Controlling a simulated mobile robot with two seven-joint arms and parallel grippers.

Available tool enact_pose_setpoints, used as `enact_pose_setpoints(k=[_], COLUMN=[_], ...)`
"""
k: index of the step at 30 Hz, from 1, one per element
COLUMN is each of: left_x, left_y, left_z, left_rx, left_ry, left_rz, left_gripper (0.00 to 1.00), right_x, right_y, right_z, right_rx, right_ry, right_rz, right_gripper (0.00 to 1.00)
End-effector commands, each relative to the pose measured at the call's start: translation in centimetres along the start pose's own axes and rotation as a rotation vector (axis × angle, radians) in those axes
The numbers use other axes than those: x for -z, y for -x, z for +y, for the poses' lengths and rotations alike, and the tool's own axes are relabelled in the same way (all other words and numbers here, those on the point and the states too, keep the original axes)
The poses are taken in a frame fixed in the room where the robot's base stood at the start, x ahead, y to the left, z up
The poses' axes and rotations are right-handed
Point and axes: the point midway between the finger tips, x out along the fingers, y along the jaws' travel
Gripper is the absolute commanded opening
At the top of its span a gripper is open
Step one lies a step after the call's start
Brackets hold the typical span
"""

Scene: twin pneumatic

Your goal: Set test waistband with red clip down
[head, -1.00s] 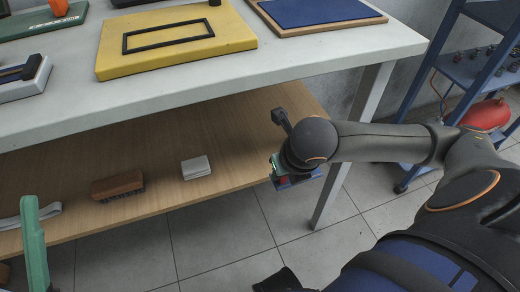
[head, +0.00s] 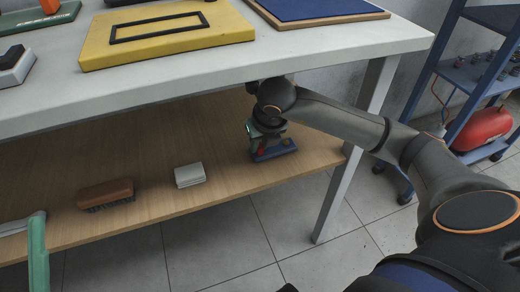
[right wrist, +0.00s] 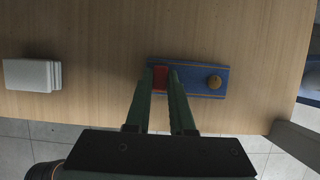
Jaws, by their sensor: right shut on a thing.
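The test waistband is a short flat blue piece (right wrist: 200,82) with a red clip (right wrist: 161,78) and a round brown button on it. In the head view, the waistband (head: 274,152) is over the right end of the wooden lower shelf, at or just above its surface; I cannot tell if it touches. My right gripper (right wrist: 164,74) is shut on the red clip, its green fingers on either side. In the head view, the right gripper (head: 262,134) is under the white tabletop. A green finger of my left gripper (head: 38,250) shows at the lower left; its jaws are unclear.
On the lower shelf (head: 225,145) lie a white folded block (head: 190,176), also in the wrist view (right wrist: 32,74), and a brown brush (head: 105,194). The white tabletop (head: 320,55) overhangs the arm. A table leg (head: 340,195) stands right of the shelf.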

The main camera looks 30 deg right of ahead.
Motion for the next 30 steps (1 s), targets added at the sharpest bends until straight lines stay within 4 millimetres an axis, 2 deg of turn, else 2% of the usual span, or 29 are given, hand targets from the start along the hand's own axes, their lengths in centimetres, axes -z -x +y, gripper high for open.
enact_pose_setpoints(k=[1, 11, 12, 19, 26, 30], left_x=[-0.5, -0.5, -0.5, -0.5, -0.5, 0.0], left_y=[0.4, 0.4, 0.3, 0.3, 0.3, -0.1], left_z=[0.3, 0.3, 0.3, 0.2, 0.2, -0.1], left_rx=[0.0, 0.005, 0.005, 0.005, 0.003, 0.003], left_ry=[0.0, 0.002, 0.002, 0.001, -0.003, -0.001], left_rz=[-0.003, -0.005, -0.005, -0.005, -0.005, -0.005], left_gripper=[0.5, 0.5, 0.5, 0.5, 0.5, 0.5], right_x=[0.3, 0.4, 0.4, 0.4, 0.4, 0.2], right_y=[-0.8, -0.9, -0.9, -0.8, -0.8, 0.1], right_z=[0.0, 0.0, 0.0, 0.0, 0.0, 0.0], right_rx=[0.0, 0.0, 0.0, 0.001, 0.001, 0.0], right_ry=[0.0, -0.001, -0.001, -0.001, -0.001, 0.0], right_rz=[0.0, 0.0, 0.0, 0.0, 0.0, -0.002], right_gripper=[0.0, 0.0, 0.25, 0.51, 0.51, 0.51])
